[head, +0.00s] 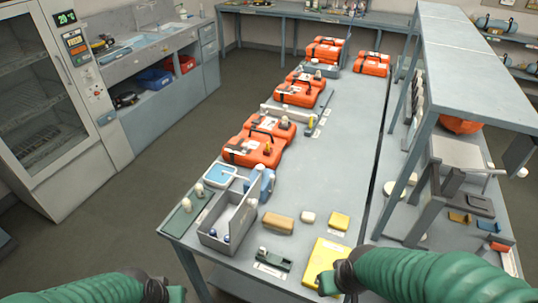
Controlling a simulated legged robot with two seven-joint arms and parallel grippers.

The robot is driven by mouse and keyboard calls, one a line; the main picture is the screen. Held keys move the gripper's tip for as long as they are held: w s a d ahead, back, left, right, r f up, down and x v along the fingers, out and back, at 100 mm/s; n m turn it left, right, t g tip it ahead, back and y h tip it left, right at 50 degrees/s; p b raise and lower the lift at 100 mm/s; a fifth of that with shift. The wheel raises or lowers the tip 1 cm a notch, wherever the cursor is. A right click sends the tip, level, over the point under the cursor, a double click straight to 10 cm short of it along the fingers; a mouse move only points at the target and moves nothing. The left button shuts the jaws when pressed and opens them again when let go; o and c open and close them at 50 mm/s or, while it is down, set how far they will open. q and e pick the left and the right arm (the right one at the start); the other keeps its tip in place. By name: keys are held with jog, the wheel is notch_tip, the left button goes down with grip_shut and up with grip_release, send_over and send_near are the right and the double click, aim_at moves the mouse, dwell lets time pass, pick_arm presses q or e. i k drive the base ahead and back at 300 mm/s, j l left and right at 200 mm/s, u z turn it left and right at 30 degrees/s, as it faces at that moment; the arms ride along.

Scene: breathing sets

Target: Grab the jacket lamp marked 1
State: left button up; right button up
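I cannot tell which thing is the jacket lamp marked 1; the markings are too small to read. Small pale knob-shaped items (198,189) stand on a grey-green tray (175,226) at the table's near left corner. A small dark green holder (275,261) with a pale piece lies near the front edge, with a label before it. My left gripper (176,293) is at the bottom left, off the table's near left corner. My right gripper (328,284) is at the front edge, by a yellow case (326,258). Both look empty, but their fingers are unclear.
A grey open box (211,236) stands near the front left of the table (330,150). A tan block (278,222), a white block (308,217) and a yellow block (339,221) lie beyond. Several orange cases (253,149) line the left side. A raised shelf (470,60) bounds the right.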

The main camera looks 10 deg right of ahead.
aim_at(284, 122)
jog(key=i+j+u, duration=0.15)
jog(key=j, duration=0.2)
jog(key=j+u, duration=0.15)
jog(key=j, duration=0.15)
jog(key=i+j+u, duration=0.1)
jog(key=j, duration=0.2)
jog(key=i+j+u, duration=0.35)
jog(key=j, duration=0.2)
jog(key=i+j+u, duration=0.7)
jog(key=i, duration=0.3)
jog(key=i+l+z, duration=0.1)
jog(key=i+z, duration=0.75)
jog(key=i+j+z, duration=0.25)
jog(key=i+z, duration=0.15)
jog(key=i+l+z, duration=0.3)
jog(key=i+z, duration=0.2)
jog(key=i, duration=0.15)
jog(key=i+z, duration=0.5)
jog(key=i, duration=0.2)
jog(key=i+j+z, duration=0.15)
jog(key=i+z, duration=0.3)
jog(key=i, duration=0.25)
